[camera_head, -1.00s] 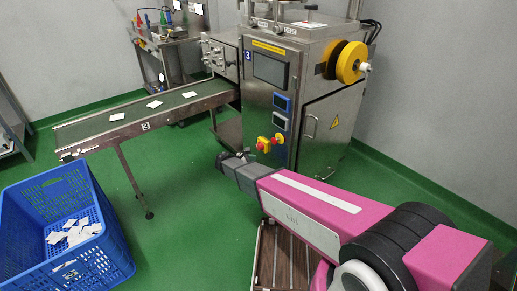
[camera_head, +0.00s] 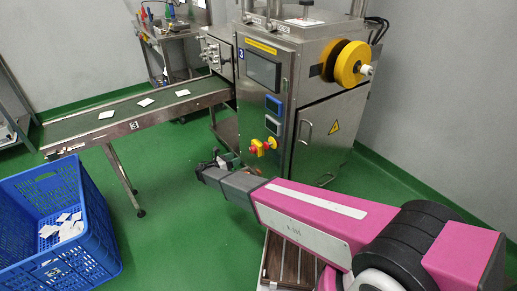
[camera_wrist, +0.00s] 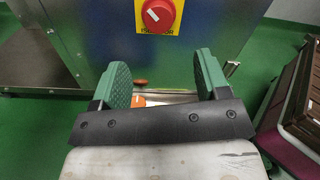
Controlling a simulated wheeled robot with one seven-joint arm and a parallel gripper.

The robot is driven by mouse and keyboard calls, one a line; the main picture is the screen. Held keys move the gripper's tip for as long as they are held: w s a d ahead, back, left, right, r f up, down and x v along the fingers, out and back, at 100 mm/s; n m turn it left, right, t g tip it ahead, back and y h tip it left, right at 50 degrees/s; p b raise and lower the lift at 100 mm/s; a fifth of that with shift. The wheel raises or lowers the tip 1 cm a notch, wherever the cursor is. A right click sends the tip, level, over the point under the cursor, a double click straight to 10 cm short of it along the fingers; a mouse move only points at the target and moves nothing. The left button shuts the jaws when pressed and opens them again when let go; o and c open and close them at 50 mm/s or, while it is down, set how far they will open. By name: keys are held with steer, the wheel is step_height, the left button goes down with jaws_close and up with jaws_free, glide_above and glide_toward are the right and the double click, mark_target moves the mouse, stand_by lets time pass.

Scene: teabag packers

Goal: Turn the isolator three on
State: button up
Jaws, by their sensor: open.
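The machine marked 3 (camera_head: 262,92) stands at the centre of the head view, with red and yellow controls (camera_head: 263,146) low on its front. In the wrist view, the isolator (camera_wrist: 158,14) is a red rotary knob on a yellow plate, cut by the top edge. Its white pointer mark sits at a slant. My gripper (camera_wrist: 164,72) is open and empty, its green fingers below the knob in the picture and apart from it. In the head view my gripper (camera_head: 222,160) is near the machine's front, left of the controls, and its fingers are small there.
A conveyor (camera_head: 70,126) with several teabags runs left from the machine. A blue crate (camera_head: 95,215) holding teabags stands at the lower left. A brown slatted thing (camera_wrist: 307,100) is at the right of the wrist view. Green floor lies open between crate and machine.

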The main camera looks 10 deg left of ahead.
mark_target(251, 151)
steer(key=x, duration=1.1)
steer(key=shift+w+f, duration=0.1)
steer(key=c, duration=0.9)
